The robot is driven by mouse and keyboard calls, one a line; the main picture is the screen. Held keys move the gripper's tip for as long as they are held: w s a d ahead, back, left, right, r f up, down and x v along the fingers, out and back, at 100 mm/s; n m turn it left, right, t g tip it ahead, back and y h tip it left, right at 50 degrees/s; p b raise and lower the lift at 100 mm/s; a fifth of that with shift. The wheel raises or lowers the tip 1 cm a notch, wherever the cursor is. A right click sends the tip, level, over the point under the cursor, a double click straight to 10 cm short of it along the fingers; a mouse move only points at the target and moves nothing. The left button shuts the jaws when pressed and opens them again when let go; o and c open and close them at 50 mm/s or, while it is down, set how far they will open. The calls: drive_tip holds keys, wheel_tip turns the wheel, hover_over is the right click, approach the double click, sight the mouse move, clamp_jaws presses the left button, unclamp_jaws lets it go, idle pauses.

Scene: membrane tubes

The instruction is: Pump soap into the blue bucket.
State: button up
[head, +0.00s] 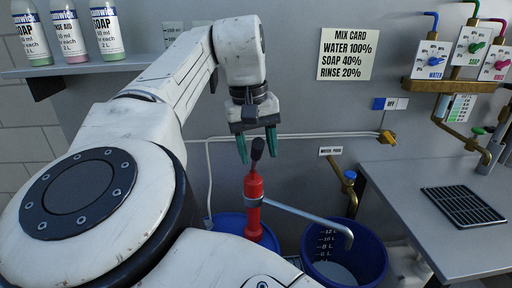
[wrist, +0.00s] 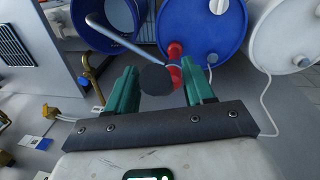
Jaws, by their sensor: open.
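A red hand pump (head: 253,205) with a black knob (head: 257,148) on top stands on a blue drum (head: 230,222). Its grey spout (head: 305,214) runs right and bends down over the blue bucket (head: 372,262). The bucket has white litre marks and pale liquid inside. My gripper (head: 257,158) is open, pointing down, with green fingers on either side of the knob. In the wrist view, the knob (wrist: 156,79) shows between the open fingers, apart from both. The wrist view also shows the bucket (wrist: 105,28) and drum (wrist: 218,28).
A brass tap with a blue handle (head: 349,175) is on the wall by the bucket. A grey bench (head: 420,215) with a drain grate stands right. A white drum (wrist: 290,30) shows in the wrist view. A shelf (head: 100,66) with bottles is upper left.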

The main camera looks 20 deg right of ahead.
drive_tip(key=shift+f, duration=0.2)
clamp_jaws()
idle(0.4)
